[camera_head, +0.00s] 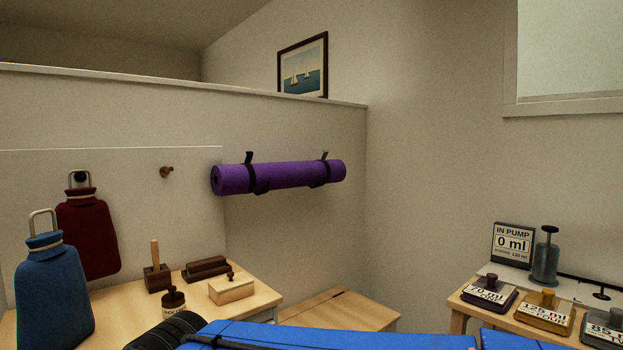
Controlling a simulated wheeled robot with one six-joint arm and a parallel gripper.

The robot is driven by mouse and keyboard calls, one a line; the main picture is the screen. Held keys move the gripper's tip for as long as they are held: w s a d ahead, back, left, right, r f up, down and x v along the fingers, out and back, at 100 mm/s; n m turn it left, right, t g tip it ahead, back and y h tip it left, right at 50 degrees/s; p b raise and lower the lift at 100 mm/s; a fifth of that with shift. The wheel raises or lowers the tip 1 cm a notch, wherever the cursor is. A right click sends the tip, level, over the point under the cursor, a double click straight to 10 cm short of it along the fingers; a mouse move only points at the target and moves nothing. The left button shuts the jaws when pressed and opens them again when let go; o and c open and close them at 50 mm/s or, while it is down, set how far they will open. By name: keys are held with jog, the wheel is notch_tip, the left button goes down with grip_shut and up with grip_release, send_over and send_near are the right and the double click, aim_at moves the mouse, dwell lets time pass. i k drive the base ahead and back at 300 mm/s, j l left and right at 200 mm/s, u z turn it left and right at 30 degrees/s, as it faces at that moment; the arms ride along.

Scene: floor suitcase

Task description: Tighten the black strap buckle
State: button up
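No black strap buckle can be made out in the head view. A long blue shape (330,337) with a dark band (232,342) on its left part crosses the bottom edge. The frame cuts it off, and I cannot tell whether the band is a strap or whether a buckle lies below. A ribbed black piece (160,332) lies at its left end. Dark bands (260,185) also show around a purple roll (290,175) on wall hooks. My gripper is not in view.
A left table (255,295) holds stamps and a small wooden box (231,289); blue (52,290) and dark red (88,235) bottle-shaped bags are beside it. A low wooden surface (340,310) lies between.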

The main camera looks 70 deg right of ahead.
aim_at(249, 154)
jog(key=z, duration=1.65)
